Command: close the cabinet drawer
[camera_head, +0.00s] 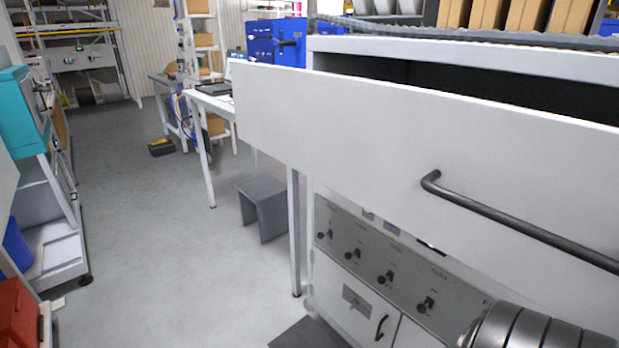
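The cabinet drawer (350,132) stands open on the right side of the head view. Its wide white front panel juts out toward me from the cabinet (480,57). A dark gap shows between the panel's top edge and the cabinet's white top frame. A dark bar handle (520,228) runs across the panel and leaves the picture at the right edge. The inside of the drawer is mostly hidden behind the panel. Neither of my grippers shows. A grey banded rounded shape is cut off at the bottom right; I cannot tell what it is.
Below the drawer is a grey control panel (372,258) with several knobs, above small white doors. A grey stool (262,208) and a white table (210,102) stand left of the drawer. A wheeled cart (50,240) stands at the far left. The grey floor (150,240) between is mostly clear.

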